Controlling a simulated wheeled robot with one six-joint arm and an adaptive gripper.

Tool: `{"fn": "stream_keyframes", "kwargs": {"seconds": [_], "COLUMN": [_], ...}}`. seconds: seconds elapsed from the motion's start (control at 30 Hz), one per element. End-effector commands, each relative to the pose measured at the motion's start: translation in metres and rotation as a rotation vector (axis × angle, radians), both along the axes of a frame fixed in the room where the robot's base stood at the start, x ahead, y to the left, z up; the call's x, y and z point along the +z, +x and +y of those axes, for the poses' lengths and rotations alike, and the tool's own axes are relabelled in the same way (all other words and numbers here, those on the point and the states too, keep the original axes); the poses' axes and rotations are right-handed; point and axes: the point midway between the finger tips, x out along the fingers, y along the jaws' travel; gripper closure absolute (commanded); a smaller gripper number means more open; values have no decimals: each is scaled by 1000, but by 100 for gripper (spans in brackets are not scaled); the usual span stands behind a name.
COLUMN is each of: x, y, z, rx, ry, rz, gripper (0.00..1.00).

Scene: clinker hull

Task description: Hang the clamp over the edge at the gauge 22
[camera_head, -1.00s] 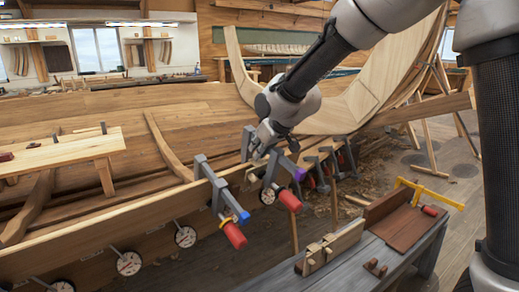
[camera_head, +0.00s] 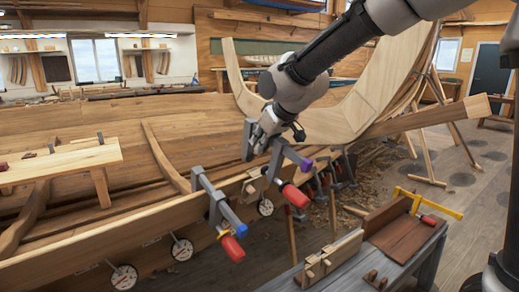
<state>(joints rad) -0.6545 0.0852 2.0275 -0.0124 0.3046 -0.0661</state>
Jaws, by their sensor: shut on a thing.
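My gripper (camera_head: 266,142) is shut on a grey clamp (camera_head: 273,160) with a purple end and a red handle. The clamp is at the top edge of the hull plank (camera_head: 110,240), above a round white dial gauge (camera_head: 265,207). One grey arm of it shows on the inner side and the red handle on the outer side. I cannot tell whether it touches the plank. Another clamp (camera_head: 213,205), with a blue end and red handle, hangs over the edge to the left. More gauges (camera_head: 182,249) sit lower left along the plank; their numbers are unreadable.
Several dark clamps (camera_head: 335,172) stand beyond the held one, to the right. A grey bench (camera_head: 410,248) at the lower right carries wooden blocks, a brown box and a yellow-framed tool (camera_head: 428,201). A small wooden bench (camera_head: 60,165) stands inside the hull at left.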

Motion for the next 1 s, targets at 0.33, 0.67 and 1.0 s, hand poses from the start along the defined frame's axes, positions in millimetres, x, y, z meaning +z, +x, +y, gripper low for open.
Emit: {"fn": "stream_keyframes", "kwargs": {"seconds": [0.33,0.67,1.0], "x": [29,49,51], "y": [-7,-13,-14], "z": [-4,-8,-9], "rx": [0,0,0], "ry": [3,3,3], "rz": [-6,-5,-5], "gripper": [100,100,100]}}
